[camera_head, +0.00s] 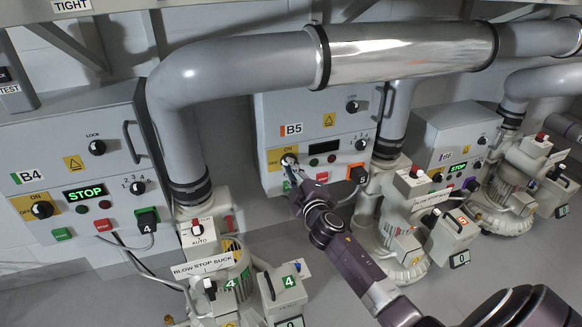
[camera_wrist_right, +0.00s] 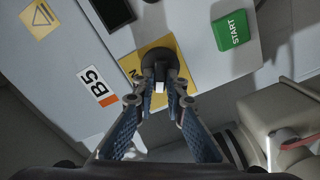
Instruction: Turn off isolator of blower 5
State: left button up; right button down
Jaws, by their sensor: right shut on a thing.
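The blower 5 control box (camera_head: 272,128), labelled B5, hangs on the wall in the middle of the head view. Its isolator knob (camera_head: 288,159) is a dark rotary switch on a yellow plate at the box's lower left. My right gripper (camera_head: 291,168) is shut on this knob. In the right wrist view the isolator knob (camera_wrist_right: 158,55) sits between the two fingertips of the right gripper (camera_wrist_right: 161,88), with a white mark showing there. The fingers hide part of the knob and plate, so its exact setting is unclear. The B5 display (camera_head: 323,147) is dark. My left gripper is out of view.
The B4 box (camera_head: 75,130) at left has a lit STOP display. Another box (camera_head: 456,135) at right also has a lit display. Large grey pipes (camera_head: 235,70) pass above and beside B5. Blower machines (camera_head: 405,225) stand below on the floor.

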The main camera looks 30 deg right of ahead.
jog(key=shift+a+f+n, duration=0.1)
jog(key=shift+f+n, duration=0.05)
jog(key=shift+n, duration=0.75)
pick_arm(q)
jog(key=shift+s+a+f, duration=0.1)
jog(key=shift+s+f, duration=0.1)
pick_arm(e)
jog(key=shift+f+n, duration=0.2)
jog(key=shift+n, duration=1.8)
jog(key=c, duration=2)
grip_release()
jog(key=shift+o, duration=0.2)
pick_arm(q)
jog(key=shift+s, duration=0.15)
pick_arm(e)
jog(key=shift+s, duration=0.1)
jog(key=v, duration=1.1)
jog(key=shift+s, duration=0.4)
jog(key=shift+a, duration=0.1)
